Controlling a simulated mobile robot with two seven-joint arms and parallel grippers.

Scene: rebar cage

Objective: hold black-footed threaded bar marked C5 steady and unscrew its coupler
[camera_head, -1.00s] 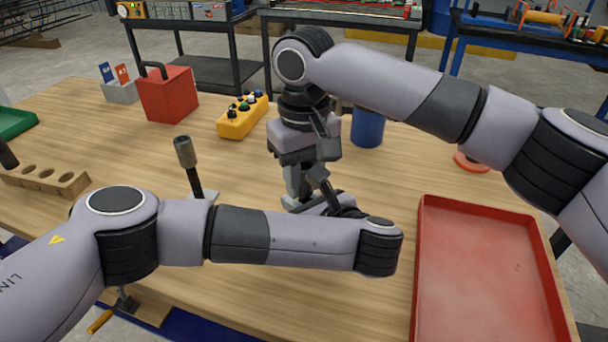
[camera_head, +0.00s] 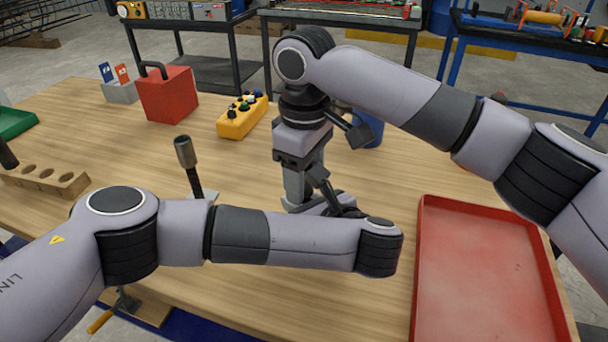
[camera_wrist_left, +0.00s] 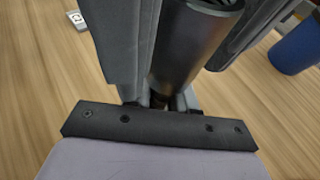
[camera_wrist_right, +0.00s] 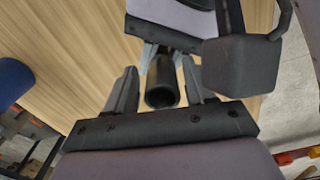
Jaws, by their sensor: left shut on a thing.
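A dark hollow-ended tube (camera_wrist_right: 162,93), apparently the coupler on the bar, stands between my grippers. It also shows as a black cylinder in the left wrist view (camera_wrist_left: 190,45). My left gripper (camera_head: 318,207) comes in low from the side, its fingers shut on this piece. My right gripper (camera_head: 298,188) points down from above. In the right wrist view its fingers (camera_wrist_right: 158,80) are apart, with a gap on each side of the tube. The C5 mark and the bar's foot are hidden by the arms.
Another dark bar with a grey coupler (camera_head: 185,152) stands to the left. A red tray (camera_head: 428,270) lies at the right. A yellow block with knobs (camera_head: 240,122), a red box (camera_head: 168,95), a blue cup (camera_head: 372,133) and a wooden holed block (camera_head: 70,187) are on the table.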

